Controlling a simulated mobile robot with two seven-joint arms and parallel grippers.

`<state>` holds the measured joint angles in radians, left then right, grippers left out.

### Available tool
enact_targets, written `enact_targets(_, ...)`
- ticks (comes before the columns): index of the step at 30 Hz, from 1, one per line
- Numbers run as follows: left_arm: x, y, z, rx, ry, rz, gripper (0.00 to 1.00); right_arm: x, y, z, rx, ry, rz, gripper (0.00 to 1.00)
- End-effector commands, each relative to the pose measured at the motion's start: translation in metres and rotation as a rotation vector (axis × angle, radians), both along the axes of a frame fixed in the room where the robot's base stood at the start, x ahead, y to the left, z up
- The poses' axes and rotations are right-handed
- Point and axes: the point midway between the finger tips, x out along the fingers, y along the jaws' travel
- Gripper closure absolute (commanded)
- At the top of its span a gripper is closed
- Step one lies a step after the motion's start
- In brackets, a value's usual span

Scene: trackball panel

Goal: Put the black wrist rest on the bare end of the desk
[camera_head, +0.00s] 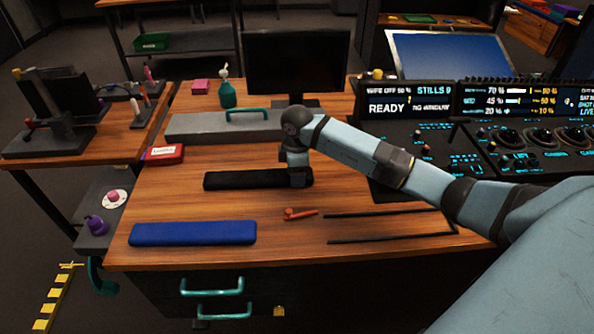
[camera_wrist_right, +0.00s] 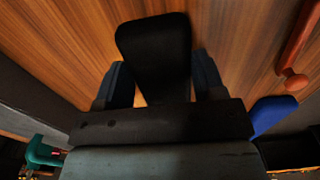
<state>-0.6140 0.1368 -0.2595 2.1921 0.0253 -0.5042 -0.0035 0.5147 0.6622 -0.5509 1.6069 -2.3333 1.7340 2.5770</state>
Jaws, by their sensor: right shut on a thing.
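The black wrist rest (camera_head: 240,180) is a long dark bar lying across the middle of the wooden desk (camera_head: 190,205). My right gripper (camera_head: 299,178) points down over its right end and is shut on it. In the right wrist view the wrist rest (camera_wrist_right: 155,42) runs away between the two fingers of my gripper (camera_wrist_right: 163,82). I cannot tell whether the rest touches the desk or is slightly lifted. My left gripper is not in view.
A blue bar (camera_head: 193,233) lies at the front left. A small red-orange object (camera_head: 300,213) and a thin black outline (camera_head: 390,238) lie to the right. A grey case (camera_head: 225,126), green bottle (camera_head: 227,92) and monitor (camera_head: 297,62) stand behind. A control panel (camera_head: 510,135) is right.

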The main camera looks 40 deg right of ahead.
Motion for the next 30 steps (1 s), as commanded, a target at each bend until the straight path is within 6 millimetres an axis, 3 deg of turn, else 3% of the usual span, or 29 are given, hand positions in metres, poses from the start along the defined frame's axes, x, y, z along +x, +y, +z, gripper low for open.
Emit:
enact_targets(1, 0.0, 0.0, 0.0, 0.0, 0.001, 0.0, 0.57, 0.0, 0.0, -0.001, 0.0, 0.0, 0.0, 0.3)
enact_targets(3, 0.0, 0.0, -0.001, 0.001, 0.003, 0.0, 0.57, 0.0, 0.0, -0.001, 0.0, 0.0, 0.0, 0.14)
enact_targets(4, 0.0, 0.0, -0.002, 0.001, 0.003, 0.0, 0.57, 0.0, 0.0, -0.001, 0.0, 0.0, 0.0, 0.11)
enact_targets(14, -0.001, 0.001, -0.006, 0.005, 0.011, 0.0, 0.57, 0.0, 0.0, 0.005, -0.001, -0.001, 0.0, 0.11)
enact_targets(30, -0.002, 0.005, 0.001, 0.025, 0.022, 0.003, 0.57, 0.0, 0.0, 0.105, 0.0, -0.002, 0.001, 0.11)
